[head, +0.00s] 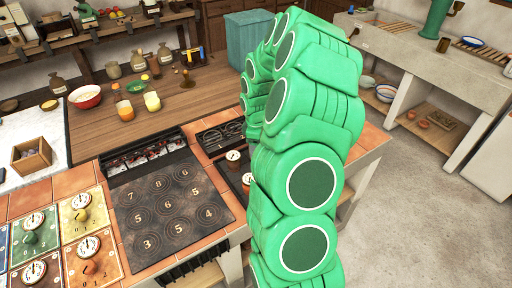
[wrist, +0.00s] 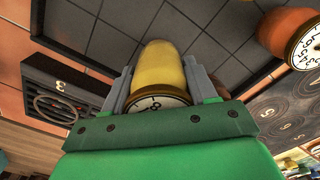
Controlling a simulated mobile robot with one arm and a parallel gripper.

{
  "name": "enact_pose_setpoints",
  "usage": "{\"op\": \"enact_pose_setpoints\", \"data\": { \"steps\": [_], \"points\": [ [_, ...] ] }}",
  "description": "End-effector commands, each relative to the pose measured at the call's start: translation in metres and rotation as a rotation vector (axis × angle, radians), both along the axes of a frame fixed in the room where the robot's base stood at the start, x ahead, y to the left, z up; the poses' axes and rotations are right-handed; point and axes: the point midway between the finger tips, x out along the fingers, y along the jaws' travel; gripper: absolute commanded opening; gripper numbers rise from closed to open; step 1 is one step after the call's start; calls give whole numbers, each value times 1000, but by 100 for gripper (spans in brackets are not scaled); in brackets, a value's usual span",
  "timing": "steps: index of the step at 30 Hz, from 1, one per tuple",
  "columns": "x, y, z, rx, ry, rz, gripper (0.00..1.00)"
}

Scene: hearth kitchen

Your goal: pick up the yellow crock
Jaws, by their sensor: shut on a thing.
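The yellow crock (wrist: 159,65) is in the middle of the wrist view. A pale dial (wrist: 160,102) with dark numerals shows at its near end, partly covered by my gripper's green body. My gripper (wrist: 160,78) has its two grey fingers against the crock's left and right sides, shut on it. Dark square tiles lie behind the crock; I cannot tell whether it touches them. In the head view my green arm hides the gripper, and I cannot make out the held crock there.
An orange crock with a dial (wrist: 288,32) is close by at the upper right of the wrist view. In the head view, a numbered dark hob (head: 170,208) lies left of my arm. Jars and a red-rimmed bowl (head: 85,97) stand on the wooden counter (head: 190,107) behind.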

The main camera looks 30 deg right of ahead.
Motion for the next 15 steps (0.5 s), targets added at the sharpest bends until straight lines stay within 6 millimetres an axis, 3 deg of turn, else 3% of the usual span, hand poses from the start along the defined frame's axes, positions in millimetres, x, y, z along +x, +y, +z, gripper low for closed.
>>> {"op": "enact_pose_setpoints", "data": {
  "steps": [9,15],
  "points": [
    [0,1,33,0,-1,1,11],
    [-16,7,52,-1,-2,0,11]
  ]
}}
